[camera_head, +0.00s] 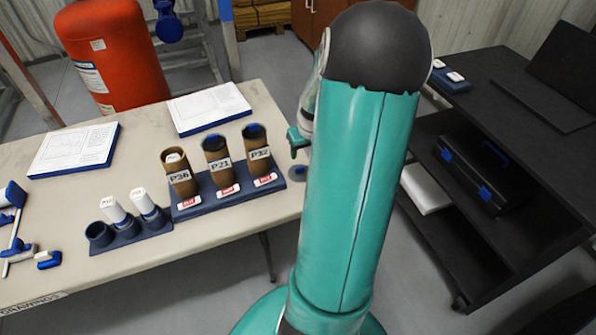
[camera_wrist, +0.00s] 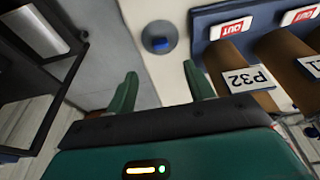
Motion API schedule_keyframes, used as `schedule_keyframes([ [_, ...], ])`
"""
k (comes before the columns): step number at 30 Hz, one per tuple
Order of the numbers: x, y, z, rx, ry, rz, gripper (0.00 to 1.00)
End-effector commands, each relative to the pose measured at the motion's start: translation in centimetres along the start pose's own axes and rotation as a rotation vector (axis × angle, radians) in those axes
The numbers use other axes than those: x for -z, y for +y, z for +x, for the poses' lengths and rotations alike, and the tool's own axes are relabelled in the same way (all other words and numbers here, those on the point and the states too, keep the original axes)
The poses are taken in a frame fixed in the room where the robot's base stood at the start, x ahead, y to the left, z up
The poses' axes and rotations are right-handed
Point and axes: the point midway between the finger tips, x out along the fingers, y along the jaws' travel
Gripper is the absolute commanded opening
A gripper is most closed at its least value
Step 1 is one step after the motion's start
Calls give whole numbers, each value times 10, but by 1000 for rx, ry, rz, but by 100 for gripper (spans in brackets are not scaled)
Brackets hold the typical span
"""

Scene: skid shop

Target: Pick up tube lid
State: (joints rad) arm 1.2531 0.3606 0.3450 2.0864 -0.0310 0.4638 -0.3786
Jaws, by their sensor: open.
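The tube lid (camera_wrist: 158,42) is a round grey-blue disc with a blue knob. It lies on the pale table near its edge, beside the blue rack. In the head view the lid (camera_head: 298,172) shows at the table's right end, partly hidden by my arm. My gripper (camera_wrist: 160,86) is open and empty, its green fingers apart, with the lid ahead of the gap between them. In the head view one green finger of my gripper (camera_head: 297,141) shows just above the lid, with the rest behind my arm.
A blue rack (camera_head: 229,199) holds brown tubes P36 (camera_head: 179,174), P21 (camera_head: 216,160) and P32 (camera_head: 257,148). P32 stands close to the right finger in the wrist view. A smaller holder (camera_head: 130,234) has white-capped vials. A black shelf (camera_head: 490,130) stands right, beyond a floor gap.

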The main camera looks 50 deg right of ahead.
Motion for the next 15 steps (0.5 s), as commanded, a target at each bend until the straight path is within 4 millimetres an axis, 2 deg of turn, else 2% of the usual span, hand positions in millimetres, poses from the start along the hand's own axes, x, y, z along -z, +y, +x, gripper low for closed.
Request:
schedule_keyframes([
  [1,-1,-2,12,4,-4,-1,53],
  [6,0,-2,42,3,-4,-3,53],
  [15,1,-3,67,2,-1,-5,53],
])
